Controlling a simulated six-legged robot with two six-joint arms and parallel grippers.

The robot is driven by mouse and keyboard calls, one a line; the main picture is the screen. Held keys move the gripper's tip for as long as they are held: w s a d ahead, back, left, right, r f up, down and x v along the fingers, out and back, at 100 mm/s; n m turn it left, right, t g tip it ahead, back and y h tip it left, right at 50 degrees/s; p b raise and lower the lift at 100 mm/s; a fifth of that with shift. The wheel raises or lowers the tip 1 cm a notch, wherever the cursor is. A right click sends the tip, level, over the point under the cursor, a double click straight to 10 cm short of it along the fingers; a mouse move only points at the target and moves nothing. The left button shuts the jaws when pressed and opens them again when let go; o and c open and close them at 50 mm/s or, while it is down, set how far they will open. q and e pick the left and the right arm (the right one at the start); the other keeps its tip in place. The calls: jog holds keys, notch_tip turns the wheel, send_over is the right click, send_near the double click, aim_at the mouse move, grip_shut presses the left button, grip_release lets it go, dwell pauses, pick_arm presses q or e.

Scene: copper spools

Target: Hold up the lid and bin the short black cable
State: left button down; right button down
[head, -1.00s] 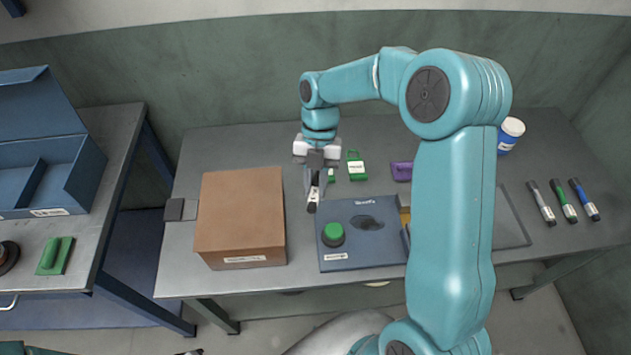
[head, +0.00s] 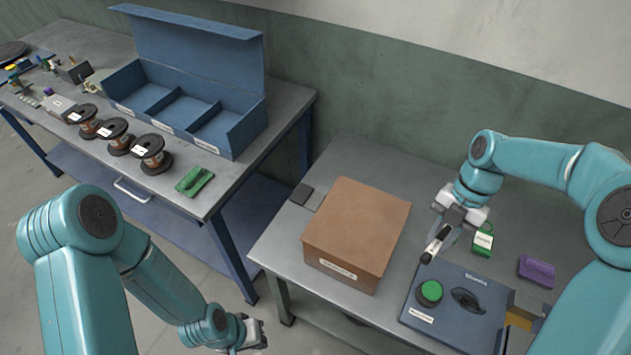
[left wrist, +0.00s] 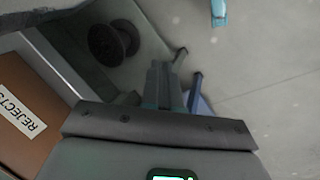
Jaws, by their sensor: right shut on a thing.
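My right gripper (head: 439,236) is shut on a short black piece with a white label (head: 433,246), which looks like the black cable. It holds it above the right table, just right of the brown box. The brown box (head: 340,262) has its flat lid (head: 360,215) down; its front label reads REJECTS in the left wrist view (left wrist: 22,110). My left gripper (head: 258,335) is low, in front of the right table and apart from the box. Its fingers (left wrist: 165,85) look together and empty in the left wrist view.
A blue console (head: 455,310) with a green button stands right of the brown box. A green labelled item (head: 483,240) and a purple block (head: 537,271) lie behind it. The left table holds an open blue compartment box (head: 232,130), copper spools (head: 151,153) and a green piece (head: 194,181).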

pick_arm(q)
jog(key=w+r+m, duration=0.2)
jog(key=w+m, duration=0.2)
jog(key=w, duration=0.2)
jog(key=w+r+m, duration=0.2)
jog(key=w+m, duration=0.2)
jog(key=w, duration=0.2)
jog(key=w+d+r+m+t, duration=0.1)
jog(key=w+r+m, duration=0.1)
jog(key=w+m, duration=0.2)
jog(key=shift+w+m+h, duration=0.3)
jog(key=shift+w, duration=1.3)
jog(key=w+d+r+m+t+h, duration=0.15)
jog(key=w+d+r+m, duration=0.25)
jog(key=w+r+m, duration=0.95)
jog(key=shift+n+h, duration=0.55)
jog(key=shift+n, duration=0.1)
jog(key=d+f, duration=0.1)
jog(key=s+d+f, duration=0.1)
jog(key=d, duration=0.1)
jog(key=shift+d+f, duration=0.2)
jog(key=shift+f, duration=0.05)
jog(key=shift+f, duration=0.1)
